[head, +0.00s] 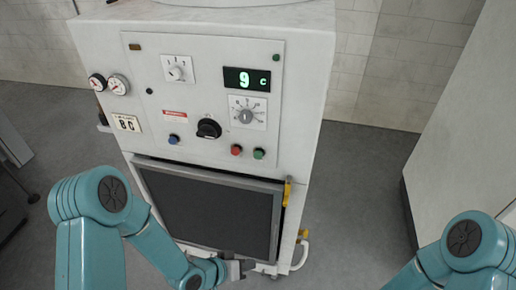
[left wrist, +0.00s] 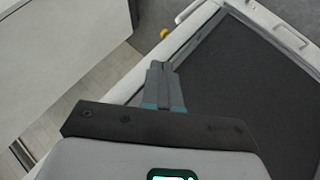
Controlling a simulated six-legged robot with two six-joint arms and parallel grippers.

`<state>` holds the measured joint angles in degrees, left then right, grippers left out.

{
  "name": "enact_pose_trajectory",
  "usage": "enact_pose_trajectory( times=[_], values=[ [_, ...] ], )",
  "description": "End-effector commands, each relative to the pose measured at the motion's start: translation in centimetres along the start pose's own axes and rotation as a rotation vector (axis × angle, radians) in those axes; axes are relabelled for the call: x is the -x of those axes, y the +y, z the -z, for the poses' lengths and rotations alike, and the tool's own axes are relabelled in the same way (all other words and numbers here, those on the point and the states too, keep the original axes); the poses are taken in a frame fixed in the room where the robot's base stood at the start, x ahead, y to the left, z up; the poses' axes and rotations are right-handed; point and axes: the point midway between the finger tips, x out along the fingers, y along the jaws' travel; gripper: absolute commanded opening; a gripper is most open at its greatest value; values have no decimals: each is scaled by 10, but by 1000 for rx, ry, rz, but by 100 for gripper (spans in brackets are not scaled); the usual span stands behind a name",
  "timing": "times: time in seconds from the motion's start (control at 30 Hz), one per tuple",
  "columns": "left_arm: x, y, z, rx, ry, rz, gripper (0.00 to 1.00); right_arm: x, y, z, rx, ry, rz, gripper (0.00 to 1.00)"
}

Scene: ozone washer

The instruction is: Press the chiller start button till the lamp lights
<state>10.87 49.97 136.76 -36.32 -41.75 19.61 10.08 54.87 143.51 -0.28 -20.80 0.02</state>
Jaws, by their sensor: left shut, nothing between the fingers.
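The white machine (head: 220,105) stands in front of me with its control panel facing me. A green button (head: 258,153) and a red button (head: 236,150) sit at the panel's lower right; a blue button (head: 174,139) is at lower left. I cannot read which one is the chiller start. A small dark green lamp (head: 276,57) at upper right and a small amber one (head: 134,47) at upper left look unlit. My left gripper (head: 240,268) is low by the dark door's bottom edge, well below the buttons. Its fingers (left wrist: 163,88) are shut and empty. My right gripper is out of view.
The panel also carries a display (head: 247,80) reading 9 C, a black rotary knob (head: 209,129) and two dials. Gauges (head: 118,84) are at left. A yellow handle (head: 287,191) is beside the dark door (head: 205,208). Floor at right is clear up to a pale cabinet (head: 458,130).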

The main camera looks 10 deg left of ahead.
Motion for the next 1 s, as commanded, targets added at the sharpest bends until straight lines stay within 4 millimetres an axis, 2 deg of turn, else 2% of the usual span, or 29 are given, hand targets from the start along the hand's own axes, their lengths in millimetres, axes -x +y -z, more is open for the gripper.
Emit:
enact_pose_trajectory(
  times=[0.03, 0.2, 0.33, 0.5, 0.63, 1.0],
  values=[
    [13, 16, 27, -39, 51, -45, 0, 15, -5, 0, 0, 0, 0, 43],
    [48, 61, 93, -183, 184, -195, 0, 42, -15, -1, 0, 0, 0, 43],
    [80, 88, 134, -295, 254, -267, 0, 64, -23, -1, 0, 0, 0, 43],
    [112, 103, 170, -371, 307, -271, 0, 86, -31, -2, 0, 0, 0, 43],
    [123, 105, 180, -376, 323, -259, 0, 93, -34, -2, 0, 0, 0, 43],
    [123, 104, 180, -373, 322, -256, 0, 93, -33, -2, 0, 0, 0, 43]
  ],
)
